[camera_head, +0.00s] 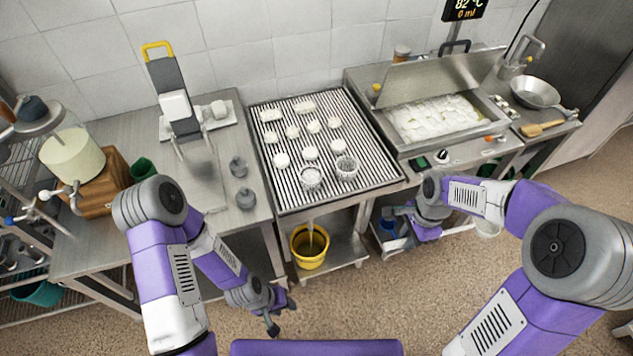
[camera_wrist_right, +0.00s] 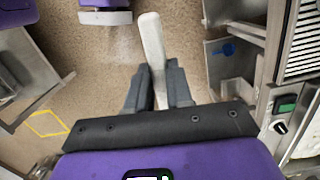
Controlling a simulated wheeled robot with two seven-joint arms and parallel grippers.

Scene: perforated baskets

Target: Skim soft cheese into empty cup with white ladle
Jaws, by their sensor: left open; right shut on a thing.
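My right gripper (camera_wrist_right: 158,75) is shut on a long white handle (camera_wrist_right: 152,38), which looks like the white ladle; its bowl is not clear in either view. In the head view this gripper (camera_head: 400,212) is low in front of the bench, below the steel vat (camera_head: 391,139). White soft cheese (camera_head: 435,117) fills the vat, whose lid is raised. Two perforated cups stand at the front of the slatted rack: a left one (camera_head: 311,178) and a right one (camera_head: 347,168). I cannot tell surely which is empty. My left gripper (camera_head: 279,312) is open and empty above the floor.
Several white cheeses stand on the slatted rack (camera_head: 275,186). A yellow bucket (camera_head: 310,258) is under the rack's front edge. A steel pan (camera_head: 535,93) and a wooden brush (camera_head: 543,128) lie at the right. Grey weights (camera_head: 246,199) stand on the left bench.

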